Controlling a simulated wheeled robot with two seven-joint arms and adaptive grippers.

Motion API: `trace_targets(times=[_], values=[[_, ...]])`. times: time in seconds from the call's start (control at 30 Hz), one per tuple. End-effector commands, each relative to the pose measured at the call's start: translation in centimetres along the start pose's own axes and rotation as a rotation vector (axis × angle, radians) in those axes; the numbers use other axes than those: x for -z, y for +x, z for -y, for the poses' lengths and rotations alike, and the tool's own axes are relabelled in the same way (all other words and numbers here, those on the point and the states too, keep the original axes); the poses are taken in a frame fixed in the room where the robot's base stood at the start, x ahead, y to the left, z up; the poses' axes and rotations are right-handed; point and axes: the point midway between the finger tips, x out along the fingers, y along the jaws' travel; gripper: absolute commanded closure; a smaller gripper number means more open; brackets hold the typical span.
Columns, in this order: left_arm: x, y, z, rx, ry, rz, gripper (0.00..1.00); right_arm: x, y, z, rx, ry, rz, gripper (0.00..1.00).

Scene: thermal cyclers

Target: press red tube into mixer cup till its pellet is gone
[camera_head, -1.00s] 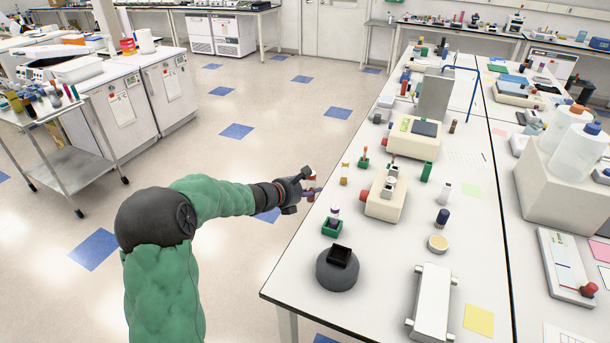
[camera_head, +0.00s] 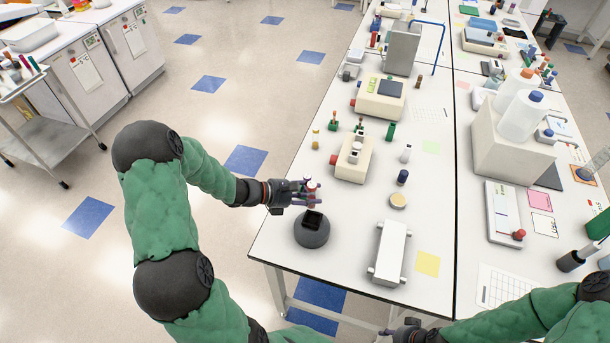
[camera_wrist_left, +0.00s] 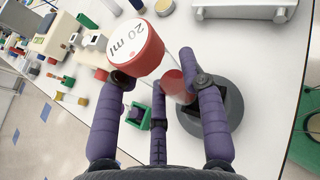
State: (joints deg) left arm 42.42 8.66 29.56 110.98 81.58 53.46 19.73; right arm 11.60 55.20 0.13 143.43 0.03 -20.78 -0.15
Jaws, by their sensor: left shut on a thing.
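My left gripper (camera_head: 309,191) is shut on the red tube (camera_head: 312,185), above the table near its left edge. In the left wrist view the red tube (camera_wrist_left: 140,52) has a red cap marked "20 ml" and sits between purple fingers; its lower end points toward the mixer. The mixer (camera_head: 312,235) is a round dark grey base with a black square cup (camera_head: 312,219) on top, just below and in front of the gripper. The tube appears apart from the cup. The pellet cannot be made out. My right gripper (camera_head: 405,330) is at the bottom edge, fingers unclear.
A green holder (camera_wrist_left: 135,125) with a tube stands close beside the fingers in the left wrist view. A white bar-shaped device (camera_head: 390,252) lies right of the mixer. A cream device (camera_head: 353,160) and small bottles stand behind. The table's left edge is close.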

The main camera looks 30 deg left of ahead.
Motion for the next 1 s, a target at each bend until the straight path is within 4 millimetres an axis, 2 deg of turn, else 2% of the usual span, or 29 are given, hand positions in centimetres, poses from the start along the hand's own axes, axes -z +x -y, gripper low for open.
trace_targets(times=[0.1, 0.27, 0.47, 0.8, 1.0], values=[[-0.6, -0.2, 1.0, 0.024, 0.009, -0.001, 0.81, -0.1, -0.9, 0.3, 0.000, 0.000, 0.000, 0.60], [-0.3, -0.1, 1.4, 0.034, 0.013, -0.001, 0.81, -0.1, -0.8, 0.3, 0.000, 0.000, 0.000, 0.60], [1.0, 0.4, 1.4, 0.034, 0.013, -0.001, 0.81, 0.0, 0.3, -0.1, 0.000, 0.000, 0.001, 0.60], [4.4, 1.8, 1.4, 0.033, 0.013, -0.001, 0.81, 0.1, 3.0, -1.1, 0.000, 0.000, 0.001, 0.60], [5.4, 2.2, 1.4, 0.033, 0.013, -0.001, 0.81, 0.1, 3.8, -1.4, 0.000, 0.000, 0.001, 0.60]])
